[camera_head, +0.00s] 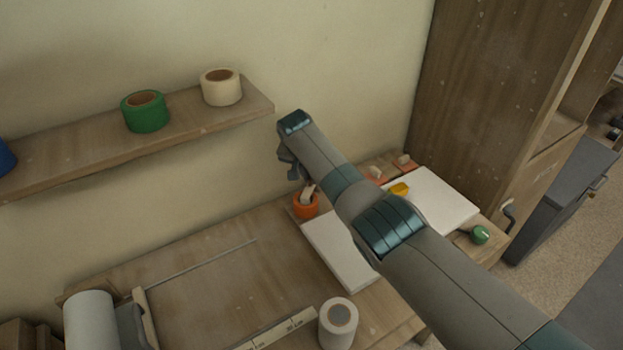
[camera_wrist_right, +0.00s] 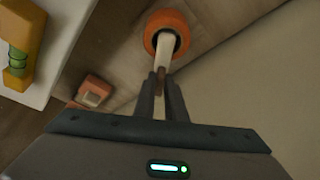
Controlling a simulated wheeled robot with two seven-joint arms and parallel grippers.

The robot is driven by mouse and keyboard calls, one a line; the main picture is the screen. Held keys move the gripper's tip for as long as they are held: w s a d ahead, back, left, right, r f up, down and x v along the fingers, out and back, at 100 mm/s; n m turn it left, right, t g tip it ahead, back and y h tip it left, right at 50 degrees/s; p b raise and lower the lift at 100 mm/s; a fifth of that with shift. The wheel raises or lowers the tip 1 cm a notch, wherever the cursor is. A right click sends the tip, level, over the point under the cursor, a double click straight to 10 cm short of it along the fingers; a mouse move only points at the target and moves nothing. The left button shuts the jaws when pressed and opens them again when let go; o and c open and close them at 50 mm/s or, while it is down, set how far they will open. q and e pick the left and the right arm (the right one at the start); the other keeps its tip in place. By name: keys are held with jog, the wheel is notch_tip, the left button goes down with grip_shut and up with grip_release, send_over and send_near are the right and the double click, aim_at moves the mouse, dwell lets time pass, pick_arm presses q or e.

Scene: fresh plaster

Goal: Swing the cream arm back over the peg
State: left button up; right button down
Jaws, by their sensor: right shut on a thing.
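A cream bar (camera_head: 145,318) stands at the left end of the bench, against a grey block (camera_head: 129,326) beside a large white roll (camera_head: 90,322); I take it for the cream arm. No peg can be made out. My right gripper (camera_head: 302,186) is away from it, over the bench's back edge. In the right wrist view the right gripper (camera_wrist_right: 161,78) is shut on a cream handle (camera_wrist_right: 165,50), whose far end is inside an orange cup (camera_wrist_right: 167,24). The orange cup also shows in the head view (camera_head: 306,206). My left gripper is not in view.
A white board (camera_head: 345,258) lies right of the orange cup, partly under my right arm. A smaller white roll (camera_head: 338,324) stands at the bench front. Green (camera_head: 146,112) and cream (camera_head: 221,87) tape rolls sit on the wall shelf (camera_head: 70,155). The bench's left middle is mostly clear.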

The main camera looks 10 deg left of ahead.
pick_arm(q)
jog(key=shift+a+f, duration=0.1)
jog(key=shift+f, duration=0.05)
pick_arm(e)
jog(key=shift+w+a+r+m, duration=0.1)
jog(key=shift+m, duration=0.2)
jog(key=c, duration=1.8)
grip_release()
